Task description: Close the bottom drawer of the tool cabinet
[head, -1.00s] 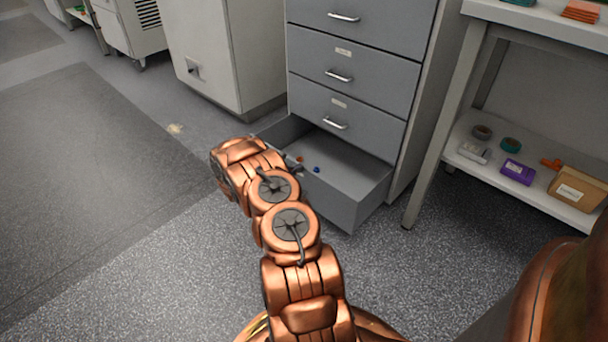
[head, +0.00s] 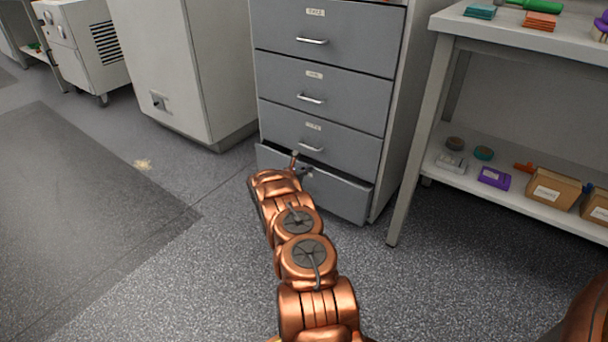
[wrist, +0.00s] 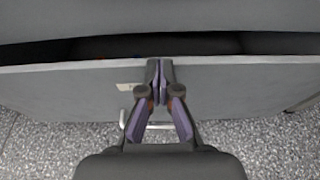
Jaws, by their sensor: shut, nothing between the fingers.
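The grey tool cabinet (head: 320,90) stands ahead with its upper drawers flush. Its bottom drawer (head: 342,196) is nearly in, with a narrow dark gap along its top edge. In the wrist view the drawer front (wrist: 60,88) spans the picture, with the dark gap behind its top edge. My gripper (wrist: 159,68) is shut and empty, its fingertips at the drawer's top edge near the middle. The drawer handle (wrist: 160,126) shows partly behind the fingers. In the head view my gripper (head: 298,163) is at the drawer front, partly hidden by my arm.
A white workbench (head: 420,150) stands close on the right, with boxes and tape rolls on its lower shelf. A pale cabinet (head: 180,70) stands on the left.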

